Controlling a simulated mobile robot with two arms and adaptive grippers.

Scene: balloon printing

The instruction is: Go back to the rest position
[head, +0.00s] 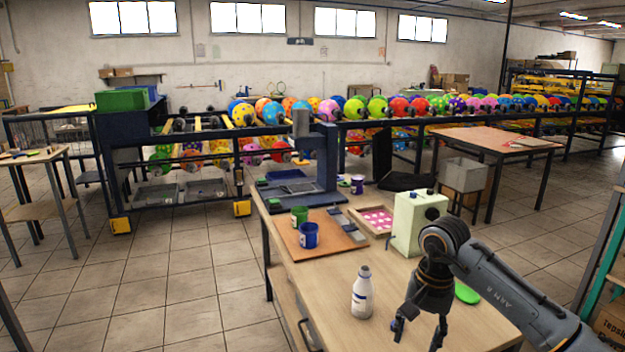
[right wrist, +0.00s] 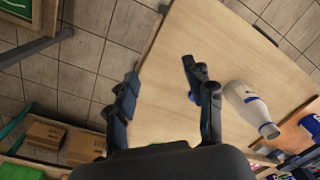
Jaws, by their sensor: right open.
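My right gripper (head: 418,328) hangs over the near right part of the wooden table (head: 335,275), fingers pointing down. It is open and empty; in the right wrist view its two fingers (right wrist: 160,85) stand wide apart above bare tabletop. A white bottle (head: 362,293) stands upright on the table to the left of the gripper, apart from it. The bottle also shows in the right wrist view (right wrist: 250,108), to the right of the fingers. My left gripper is in neither view.
A green cup (head: 299,216) and a blue cup (head: 309,235) stand on a brown board (head: 290,238). A pale green machine (head: 412,224) stands behind my right arm, with a green flat object (head: 467,293) beside the wrist. Racks of balloons (head: 380,107) line the back.

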